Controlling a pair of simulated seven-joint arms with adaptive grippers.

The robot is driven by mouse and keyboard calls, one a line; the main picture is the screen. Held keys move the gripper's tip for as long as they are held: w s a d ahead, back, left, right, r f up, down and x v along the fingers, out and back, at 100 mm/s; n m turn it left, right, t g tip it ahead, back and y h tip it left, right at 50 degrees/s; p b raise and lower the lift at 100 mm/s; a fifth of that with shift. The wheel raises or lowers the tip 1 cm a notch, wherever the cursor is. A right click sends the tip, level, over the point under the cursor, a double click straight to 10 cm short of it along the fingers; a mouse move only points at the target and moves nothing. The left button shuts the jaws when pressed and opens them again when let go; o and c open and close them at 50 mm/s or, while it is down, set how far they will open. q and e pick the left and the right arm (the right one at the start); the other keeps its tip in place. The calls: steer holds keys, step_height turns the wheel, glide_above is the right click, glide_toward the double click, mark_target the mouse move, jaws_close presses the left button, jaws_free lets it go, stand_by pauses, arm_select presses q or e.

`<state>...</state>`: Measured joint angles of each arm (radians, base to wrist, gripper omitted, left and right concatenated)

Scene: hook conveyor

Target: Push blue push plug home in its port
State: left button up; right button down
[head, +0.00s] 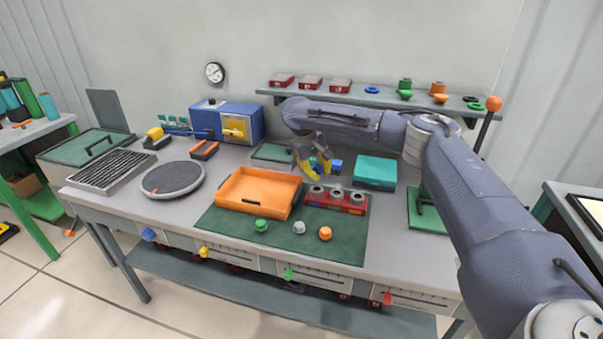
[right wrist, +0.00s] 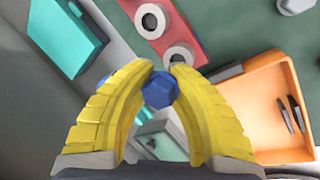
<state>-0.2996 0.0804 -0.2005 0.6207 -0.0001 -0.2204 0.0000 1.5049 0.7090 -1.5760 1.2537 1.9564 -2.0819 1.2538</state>
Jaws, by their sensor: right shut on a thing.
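My right gripper (head: 317,170) with yellow fingers is just behind the red port block (head: 345,207) in the head view. In the right wrist view the gripper (right wrist: 160,82) is shut on the blue push plug (right wrist: 159,90), a faceted blue piece between the fingertips. The red port block also shows there (right wrist: 160,36), with two pale round ports (right wrist: 180,54) in sight. The plug is apart from these ports in the picture; its height above the bench is hard to tell. My left gripper is out of view.
An orange tray (head: 232,203) stands left of the port block. Green (head: 261,225), grey (head: 299,228) and orange (head: 325,233) plugs lie on the green mat (head: 345,252) in front. A teal box (head: 375,171) is right of the gripper. A shelf (head: 375,98) runs behind.

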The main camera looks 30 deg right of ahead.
mark_target(319, 191)
steer(key=shift+w+d+f, duration=0.1)
steer(key=shift+w+f, duration=0.05)
steer(key=shift+f, duration=2.6)
steer(key=shift+f, duration=0.6)
steer(key=shift+f, duration=0.3)
